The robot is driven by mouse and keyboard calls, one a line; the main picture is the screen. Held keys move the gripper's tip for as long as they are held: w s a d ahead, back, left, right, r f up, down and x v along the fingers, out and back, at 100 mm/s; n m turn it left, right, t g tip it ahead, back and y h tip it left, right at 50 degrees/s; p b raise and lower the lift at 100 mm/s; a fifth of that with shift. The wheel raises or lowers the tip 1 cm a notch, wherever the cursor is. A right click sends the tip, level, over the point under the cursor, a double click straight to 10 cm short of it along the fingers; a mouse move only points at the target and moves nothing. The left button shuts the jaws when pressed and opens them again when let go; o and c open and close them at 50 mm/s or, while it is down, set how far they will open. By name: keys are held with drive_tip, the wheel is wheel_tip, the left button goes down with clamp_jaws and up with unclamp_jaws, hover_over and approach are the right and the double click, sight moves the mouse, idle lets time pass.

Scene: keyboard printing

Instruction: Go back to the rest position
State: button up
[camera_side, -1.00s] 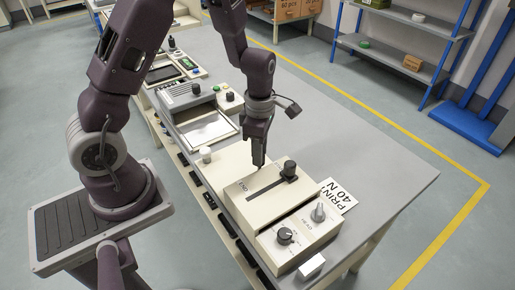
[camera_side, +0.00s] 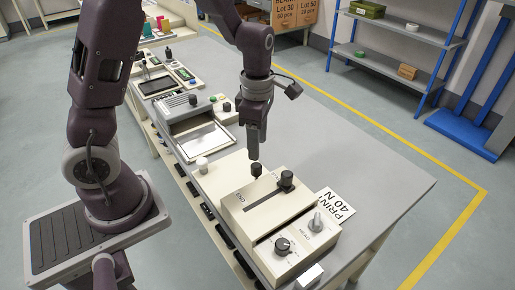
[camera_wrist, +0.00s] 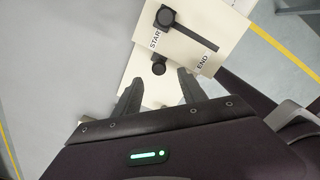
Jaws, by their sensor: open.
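My gripper (camera_side: 254,154) hangs fingers down above the cream box with a slot (camera_side: 240,215). In the wrist view its two fingers (camera_wrist: 160,92) are apart with nothing held between them. A black slider knob (camera_side: 287,180) stands at the START end of the slot, and it also shows in the wrist view (camera_wrist: 166,17). A second black knob (camera_side: 256,170) stands at the box's back edge, just below my fingertips and apart from them. In the wrist view this knob (camera_wrist: 158,68) lies just beyond the fingers.
A lower cream unit in front carries a black dial (camera_side: 283,246) and a grey knob (camera_side: 316,222). A PRINT 40 N card (camera_side: 335,205) lies beside the box. A machine with a tray (camera_side: 205,142) stands behind. The right part of the grey table (camera_side: 370,170) is clear.

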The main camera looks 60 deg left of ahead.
drive_tip(key=s+d+r+m+t+h, duration=0.1)
drive_tip(key=s+d+r+m+t, duration=0.1)
drive_tip(key=s+r+m, duration=0.35)
drive_tip(key=s+d+r+m+t, duration=0.1)
drive_tip(key=s+d+r+m, duration=0.15)
drive_tip(key=r+m, duration=0.6)
drive_tip(key=s+r+m+t+y, duration=0.1)
drive_tip(key=s+r+m+t, duration=0.1)
drive_tip(key=s+m, duration=0.7)
drive_tip(key=m, duration=0.2)
drive_tip(key=shift+s+a+r+m+t, duration=0.2)
drive_tip(key=shift+m+t, duration=0.1)
drive_tip(key=shift+m, duration=0.1)
drive_tip(key=shift+c, duration=0.4)
idle(0.4)
